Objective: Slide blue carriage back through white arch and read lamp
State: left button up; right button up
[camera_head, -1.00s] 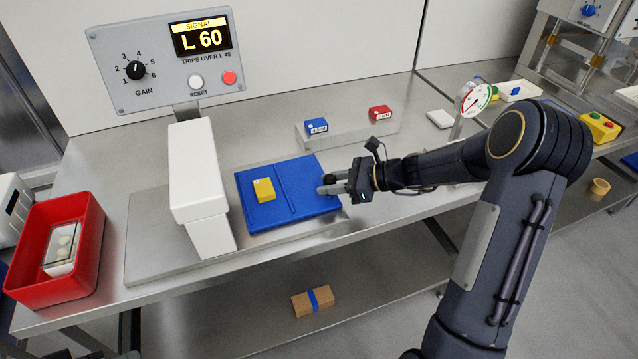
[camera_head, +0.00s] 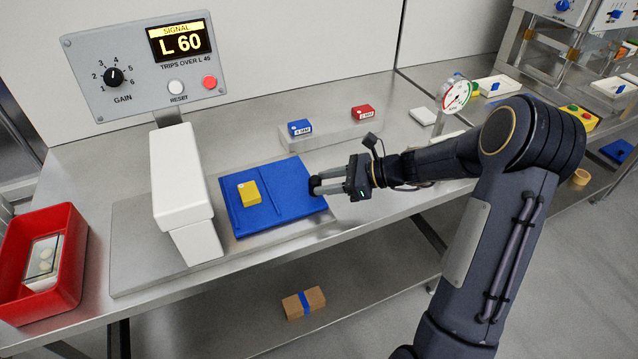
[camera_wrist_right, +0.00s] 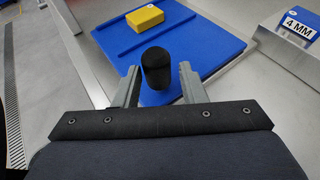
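The blue carriage (camera_head: 285,210) lies flat on the metal plate, right of the white arch (camera_head: 178,178) and apart from it. A yellow block (camera_head: 249,193) sits on the carriage. A black knob (camera_wrist_right: 157,68) stands at the carriage's near right end. My right gripper (camera_head: 328,184) is open there; the right wrist view shows its fingers (camera_wrist_right: 158,82) on either side of the knob, with gaps. A red round lamp (camera_head: 209,82) is beside the white reset button (camera_head: 176,87). My left gripper is out of view.
A red bin (camera_head: 72,262) stands left of the plate. Behind the carriage, a low metal stand (camera_head: 330,134) bears a blue 4 MM block (camera_head: 299,128) and a red block (camera_head: 362,112). A dial gauge (camera_head: 456,96) stands behind my right arm.

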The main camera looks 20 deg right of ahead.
jog(key=v, duration=0.5)
jog(key=shift+d, duration=0.15)
jog(key=shift+r, duration=0.1)
jog(key=s+a+r+n+g+h, duration=0.1)
jog(key=s+a+r+n+g, duration=0.2)
jog(key=s+n, duration=0.35)
jog(key=s+a+r+n+h, duration=0.1)
jog(key=s+a+r+n, duration=0.2)
jog(key=s+a+n, duration=0.3)
jog(key=s+f+n+h, duration=0.1)
jog(key=s+n+h, duration=0.1)
jog(key=s+n, duration=0.3)
jog(key=s+f+n+t+h, duration=0.1)
jog(key=s+n+h, duration=0.2)
jog(key=s+n, duration=0.2)
jog(key=s, duration=0.3)
jog(key=shift+s+a+f+n, duration=0.15)
jog(key=shift+a+f+n, duration=0.15)
jog(key=shift+a+n, duration=0.05)
